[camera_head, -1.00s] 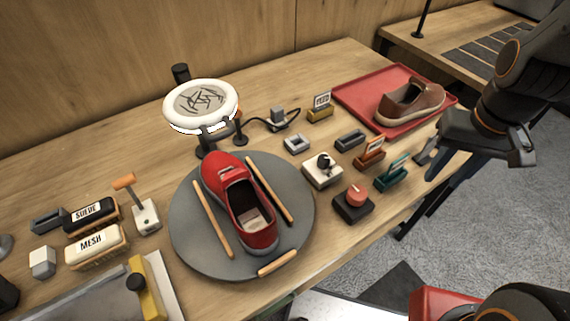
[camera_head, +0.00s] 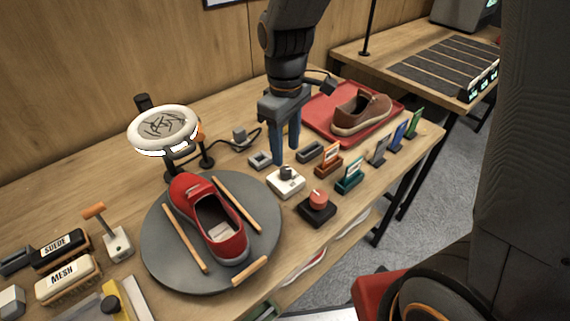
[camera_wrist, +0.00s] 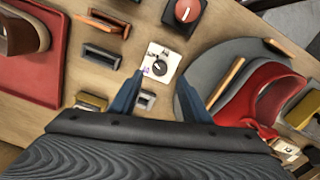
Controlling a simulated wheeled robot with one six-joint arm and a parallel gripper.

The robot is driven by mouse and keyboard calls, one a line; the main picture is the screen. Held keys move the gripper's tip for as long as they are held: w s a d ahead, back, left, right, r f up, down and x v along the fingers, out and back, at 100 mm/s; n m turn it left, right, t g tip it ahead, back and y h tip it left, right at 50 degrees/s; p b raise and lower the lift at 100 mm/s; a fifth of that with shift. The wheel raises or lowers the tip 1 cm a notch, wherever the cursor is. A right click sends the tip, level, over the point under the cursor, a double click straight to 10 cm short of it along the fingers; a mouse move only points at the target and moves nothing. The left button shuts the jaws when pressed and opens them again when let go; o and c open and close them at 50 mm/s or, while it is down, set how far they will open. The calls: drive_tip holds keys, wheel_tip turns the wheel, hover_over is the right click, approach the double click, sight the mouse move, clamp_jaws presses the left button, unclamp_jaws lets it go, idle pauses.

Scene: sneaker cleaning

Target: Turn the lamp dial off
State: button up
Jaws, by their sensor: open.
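The lamp dial is a dark knob (camera_wrist: 159,68) on a small white box (camera_head: 287,186). It stands on the table right of the round grey turntable; its small markings are too blurred to read. My gripper (camera_head: 285,157) points down just behind the box, with its blue fingers apart and nothing between them. In the wrist view, the fingers (camera_wrist: 160,88) flank the near side of the box, and the knob lies ahead between their tips. Contact with the knob cannot be made out. The white ring lamp (camera_head: 185,148) stands behind the turntable.
A red knob on a black box (camera_head: 318,208) stands close to the right. A red sneaker (camera_head: 212,225) sits on the turntable (camera_head: 160,262). Small holders (camera_head: 328,160) and a red tray (camera_head: 318,112) with a brown shoe (camera_head: 362,112) are farther right.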

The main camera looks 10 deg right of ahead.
sight(286, 169)
drive_tip(key=shift+f+p, duration=0.5)
drive_tip(key=shift+f, duration=2.7)
drive_tip(key=c, duration=1)
